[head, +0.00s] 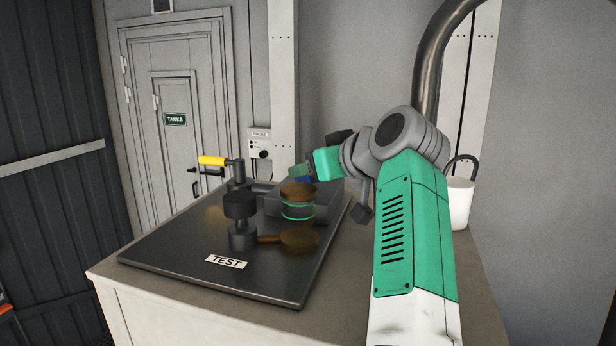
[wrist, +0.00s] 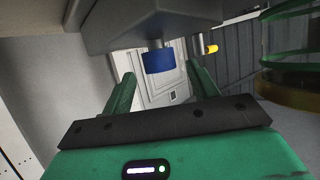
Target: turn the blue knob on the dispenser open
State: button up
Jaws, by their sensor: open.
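The blue knob (wrist: 160,61) shows in the wrist view on a short stem at the edge of the dispenser's grey body (wrist: 150,18). In the head view the dispenser (head: 290,207) is a grey box on the dark plate, and the knob is mostly hidden by my gripper. No contact shows.
The dark plate (head: 192,262) with a TEST label lies on the counter (head: 118,277). A yellow-handled lever (head: 212,161) and a black cylinder (head: 240,206) stand left of the dispenser. Brown discs and green rings sit by its front. A white cup (head: 459,204) stands behind my arm.

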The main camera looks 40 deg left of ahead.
jog(key=v, duration=0.4)
jog(key=shift+b, duration=0.4)
